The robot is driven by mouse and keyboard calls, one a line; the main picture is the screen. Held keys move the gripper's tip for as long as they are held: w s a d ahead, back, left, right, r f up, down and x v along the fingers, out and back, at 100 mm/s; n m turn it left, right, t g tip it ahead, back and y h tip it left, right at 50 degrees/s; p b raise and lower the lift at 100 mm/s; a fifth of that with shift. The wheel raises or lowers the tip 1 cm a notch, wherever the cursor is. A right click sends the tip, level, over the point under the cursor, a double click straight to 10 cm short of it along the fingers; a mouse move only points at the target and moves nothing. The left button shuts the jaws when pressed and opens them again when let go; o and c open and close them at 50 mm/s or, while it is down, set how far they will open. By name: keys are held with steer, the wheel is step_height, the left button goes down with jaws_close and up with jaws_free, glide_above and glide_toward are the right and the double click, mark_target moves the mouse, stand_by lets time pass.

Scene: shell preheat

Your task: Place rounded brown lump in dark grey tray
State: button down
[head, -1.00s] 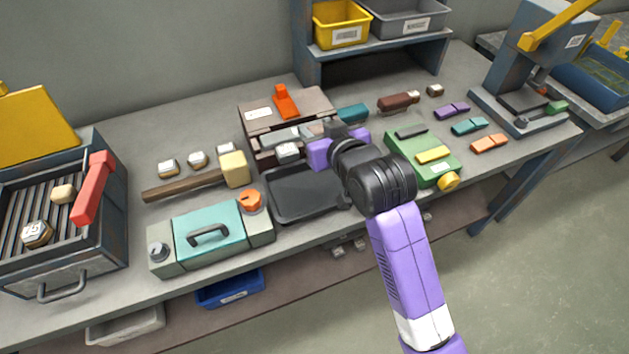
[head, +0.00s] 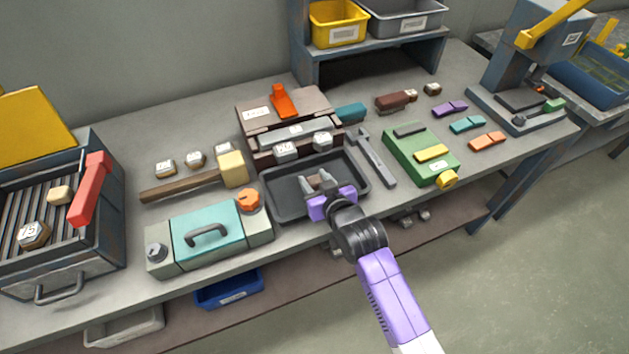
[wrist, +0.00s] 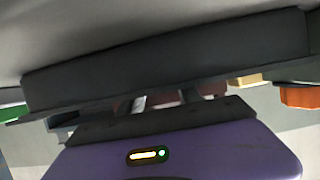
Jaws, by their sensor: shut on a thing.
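The dark grey tray (head: 283,194) lies near the front edge of the bench. My gripper (head: 318,184) is over the near half of the tray, its fingers pointing away from me. It is shut on a small brown lump (head: 321,176), mostly hidden between the fingers. In the wrist view the tray (wrist: 165,62) shows as a dark wall across the picture. A brown patch shows by the fingers there, but I cannot tell if it is the lump. I cannot tell whether the lump touches the tray floor.
A mallet (head: 195,183) lies at left.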

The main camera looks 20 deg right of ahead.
steer(key=shift+f, duration=0.3)
steer(key=shift+f, duration=0.15)
steer(key=c, duration=0.8)
jaws_free()
steer(key=shift+c, duration=0.2)
steer(key=shift+r, duration=0.2)
steer(key=v, duration=1.2)
steer(key=shift+s+f, duration=0.1)
